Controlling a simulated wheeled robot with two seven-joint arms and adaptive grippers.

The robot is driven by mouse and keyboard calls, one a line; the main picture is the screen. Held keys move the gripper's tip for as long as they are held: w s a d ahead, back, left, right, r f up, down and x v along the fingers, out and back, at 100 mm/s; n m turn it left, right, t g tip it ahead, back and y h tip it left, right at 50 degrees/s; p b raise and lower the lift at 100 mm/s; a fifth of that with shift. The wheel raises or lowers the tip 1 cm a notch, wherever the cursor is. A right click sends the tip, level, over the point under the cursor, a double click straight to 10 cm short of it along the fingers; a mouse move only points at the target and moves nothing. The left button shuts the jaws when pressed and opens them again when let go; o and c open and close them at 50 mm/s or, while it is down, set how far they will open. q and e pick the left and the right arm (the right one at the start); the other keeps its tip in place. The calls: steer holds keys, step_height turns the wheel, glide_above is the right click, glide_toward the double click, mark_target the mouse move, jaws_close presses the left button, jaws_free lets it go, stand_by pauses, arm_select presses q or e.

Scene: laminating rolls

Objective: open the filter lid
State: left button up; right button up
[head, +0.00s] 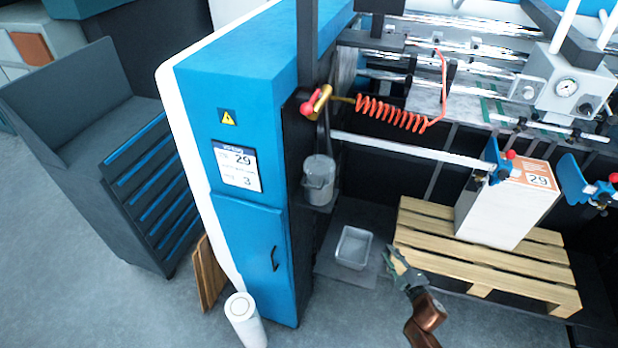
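A grey cylindrical canister (319,180) is mounted on the dark side of the blue machine cabinet. Its rounded grey top (319,163) looks like the filter lid and appears to sit closed on the body. My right gripper (388,255) reaches in from the lower right, below and to the right of the canister and well apart from it. Its small fingertips look spread, with nothing between them. My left gripper is not in view.
A shallow metal tray (344,263) lies below the canister. A wooden pallet (420,238) with a white box (490,214) stands at right. A coiled red hose (385,113) hangs above. A white cylinder (240,309) stands by the blue cabinet (250,225).

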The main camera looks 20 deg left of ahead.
steer(key=s+a+r+n+y+p, duration=0.1)
steer(key=a+r+n+y, duration=0.3)
steer(key=r, duration=0.6)
steer(key=s+a+r+n+y+p, duration=0.1)
steer(key=a+r+n+p, duration=0.1)
steer(key=a+r, duration=0.55)
steer(key=n+g+y+p, duration=0.3)
steer(key=n+g+y, duration=0.15)
steer(key=n, duration=0.35)
glide_toward(310, 187)
steer(key=x, duration=0.3)
steer(key=shift+g, duration=0.35)
steer(key=shift+w+p+x, duration=0.2)
steer(key=shift+p+x, duration=0.25)
steer(key=shift+x, duration=3.15)
steer(key=shift+d, duration=0.1)
steer(key=shift+c, duration=0.2)
jaws_close()
